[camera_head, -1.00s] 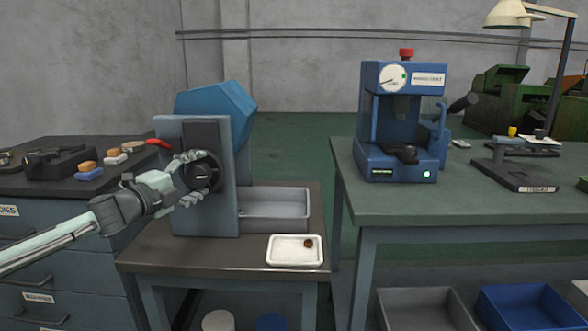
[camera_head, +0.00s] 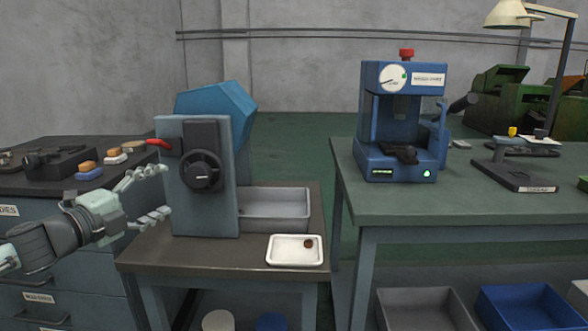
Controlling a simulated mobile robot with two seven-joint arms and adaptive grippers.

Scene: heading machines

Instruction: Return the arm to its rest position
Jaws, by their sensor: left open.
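My left gripper (camera_head: 158,193) is open and empty. It is left of the grey panel of the blue machine (camera_head: 215,105), apart from the black round knob (camera_head: 201,171) on that panel. My left arm comes in from the left edge, in front of the dark-topped cabinet. The knob is fully uncovered, and a red lever (camera_head: 159,143) sticks out at the panel's upper left. My right gripper is not in view.
A white tray (camera_head: 275,262) with a small brown piece (camera_head: 308,244) and a grey bin (camera_head: 273,217) are on the machine's table. A blue press (camera_head: 400,125) stands on the right bench (camera_head: 450,206). Brushes (camera_head: 88,170) lie on the left cabinet (camera_head: 25,180).

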